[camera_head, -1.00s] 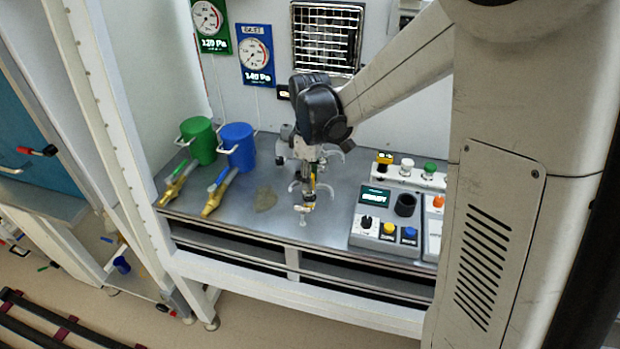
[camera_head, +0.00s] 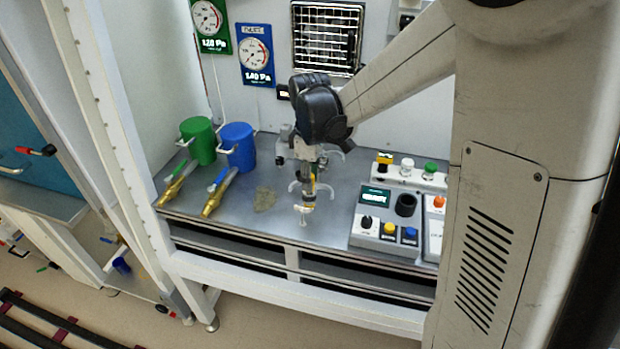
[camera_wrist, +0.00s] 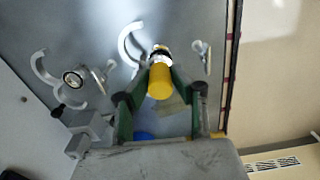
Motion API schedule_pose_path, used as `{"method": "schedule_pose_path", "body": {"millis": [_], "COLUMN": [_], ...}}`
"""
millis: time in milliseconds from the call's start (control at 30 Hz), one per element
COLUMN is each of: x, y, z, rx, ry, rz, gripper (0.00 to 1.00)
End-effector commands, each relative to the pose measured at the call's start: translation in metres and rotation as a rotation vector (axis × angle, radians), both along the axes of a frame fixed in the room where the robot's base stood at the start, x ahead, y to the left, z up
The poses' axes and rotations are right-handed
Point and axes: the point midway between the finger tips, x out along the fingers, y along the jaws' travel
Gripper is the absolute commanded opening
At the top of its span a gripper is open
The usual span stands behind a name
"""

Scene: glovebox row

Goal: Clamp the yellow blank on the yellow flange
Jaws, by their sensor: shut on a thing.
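My gripper (camera_wrist: 160,75) is shut on a yellow cylindrical piece, which I take for the yellow blank (camera_wrist: 159,84). It points down at the bench between my green-sided fingers. A bright metal ring, apparently the flange (camera_wrist: 160,52), shows right at the blank's far end; I cannot tell if they touch. An open white curved clamp half (camera_wrist: 129,42) lies left of it and a wing-nut piece (camera_wrist: 201,57) right of it.
A second port (camera_wrist: 73,79) with an open clamp half (camera_wrist: 42,68) is nearby. Green (camera_head: 199,142) and blue (camera_head: 238,148) canisters and two brass valves stand left. A button panel (camera_head: 386,222) stands right. The bench front (camera_head: 255,225) is mostly clear.

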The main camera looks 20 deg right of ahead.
Motion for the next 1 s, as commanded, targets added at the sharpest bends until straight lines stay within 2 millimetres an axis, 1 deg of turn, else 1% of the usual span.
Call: {"method": "schedule_pose_path", "body": {"millis": [967, 1000], "x": [0.000, 0.000], "y": [0.000, 0.000], "z": [-0.022, -0.022], "rx": [0.000, 0.000], "ry": [0.000, 0.000], "rz": [0.000, 0.000], "gripper": [0.00, 0.23]}}
